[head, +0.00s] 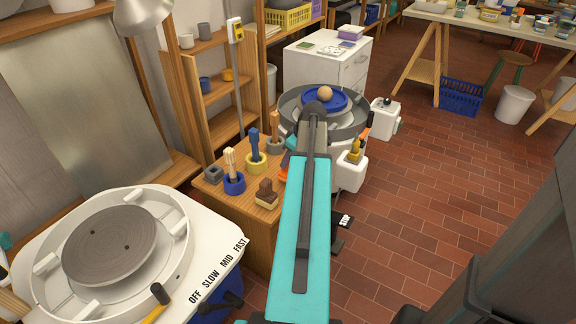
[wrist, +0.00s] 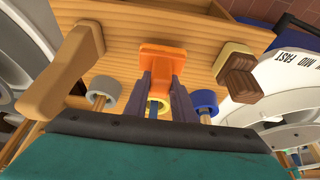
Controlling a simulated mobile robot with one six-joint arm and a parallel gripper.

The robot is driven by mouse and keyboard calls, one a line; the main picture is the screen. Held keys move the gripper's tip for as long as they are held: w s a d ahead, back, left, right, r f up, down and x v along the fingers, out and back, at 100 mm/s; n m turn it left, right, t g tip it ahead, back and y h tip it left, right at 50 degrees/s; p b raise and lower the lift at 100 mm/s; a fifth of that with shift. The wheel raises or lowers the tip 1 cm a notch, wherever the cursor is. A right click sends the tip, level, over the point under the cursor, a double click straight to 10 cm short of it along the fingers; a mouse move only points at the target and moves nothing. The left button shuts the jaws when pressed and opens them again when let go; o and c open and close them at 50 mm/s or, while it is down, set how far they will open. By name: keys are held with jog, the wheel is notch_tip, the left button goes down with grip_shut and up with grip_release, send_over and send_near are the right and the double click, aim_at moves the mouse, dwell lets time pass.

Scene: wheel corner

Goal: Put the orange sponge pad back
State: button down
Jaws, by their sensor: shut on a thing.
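The orange sponge pad (wrist: 162,56) is between the two fingers of my gripper (wrist: 163,88) in the wrist view, and the gripper is shut on it. The pad has a broad orange end and a narrower part between the fingers. In the head view only a sliver of orange pad (head: 283,174) shows at the left edge of my arm, over the wooden table (head: 213,205). My arm hides the rest of the pad and most of the gripper there. I cannot tell whether the pad touches the table.
A brown block with a yellow base (head: 266,193) stands left of the pad. Blue (head: 234,184), yellow (head: 256,163) and grey (head: 275,146) holders with tools stand behind. A tan wooden tool (wrist: 75,68) lies at the wrist view's left. Pottery wheels (head: 110,245) flank the table.

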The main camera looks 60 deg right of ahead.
jog(key=shift+f, duration=1.25)
jog(key=shift+f, duration=0.15)
jog(key=c, duration=1.5)
grip_release()
jog(key=p+v, duration=0.1)
jog(key=v, duration=1.1)
jog(key=shift+r+p, duration=0.3)
